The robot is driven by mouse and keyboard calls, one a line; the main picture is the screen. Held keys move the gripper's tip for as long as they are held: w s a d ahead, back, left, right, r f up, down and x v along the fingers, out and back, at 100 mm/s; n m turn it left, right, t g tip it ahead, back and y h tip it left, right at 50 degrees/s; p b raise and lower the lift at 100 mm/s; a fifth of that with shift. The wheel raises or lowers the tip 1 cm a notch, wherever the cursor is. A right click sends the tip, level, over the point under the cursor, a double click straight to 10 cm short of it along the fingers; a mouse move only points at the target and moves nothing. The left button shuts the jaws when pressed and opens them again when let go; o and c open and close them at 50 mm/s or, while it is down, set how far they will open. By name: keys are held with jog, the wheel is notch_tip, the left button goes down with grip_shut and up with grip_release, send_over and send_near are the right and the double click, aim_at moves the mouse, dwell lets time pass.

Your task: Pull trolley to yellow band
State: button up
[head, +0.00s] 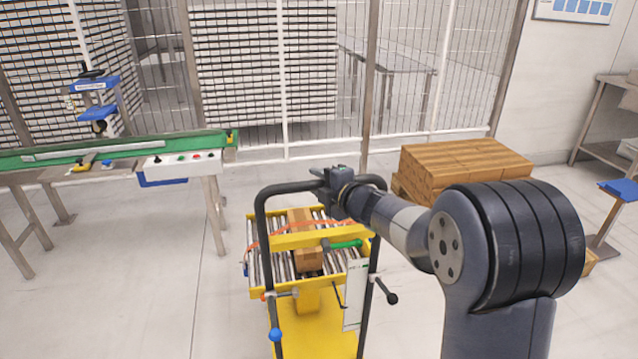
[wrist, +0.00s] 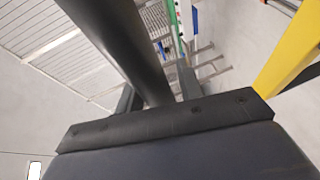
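The trolley has a black tubular handle frame (head: 261,232), a yellow roller top (head: 257,293) and a yellow base (head: 318,335). It stands on the floor in the middle of the head view. My gripper (head: 333,180) is at the handle's top bar. In the wrist view the dark handle bar (wrist: 122,42) runs between the two fingers of my gripper (wrist: 158,92), which appear closed around it. A brown carton (head: 307,256) lies on the rollers. I see no yellow band on the floor in the head view.
A green-belted conveyor (head: 120,147) with a control box (head: 183,162) stands at the left. Stacked brown cartons (head: 455,165) stand behind the trolley on the right. A mesh fence (head: 405,90) closes off the back. The floor left of the trolley is clear.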

jog(key=shift+o, duration=0.9)
jog(key=v, duration=1.1)
jog(key=shift+a, duration=0.1)
jog(key=x, duration=1)
jog(key=shift+w, duration=0.2)
jog(key=shift+a+f, duration=0.15)
jog(key=shift+a, duration=0.05)
jog(key=shift+s+d+b, duration=0.2)
jog(key=shift+s+b, duration=0.05)
jog(key=shift+s, duration=0.35)
jog(key=shift+s+d+b, duration=0.2)
jog(key=shift+s+b, duration=0.05)
jog(key=shift+s, duration=0.3)
jog(key=shift+w, duration=0.15)
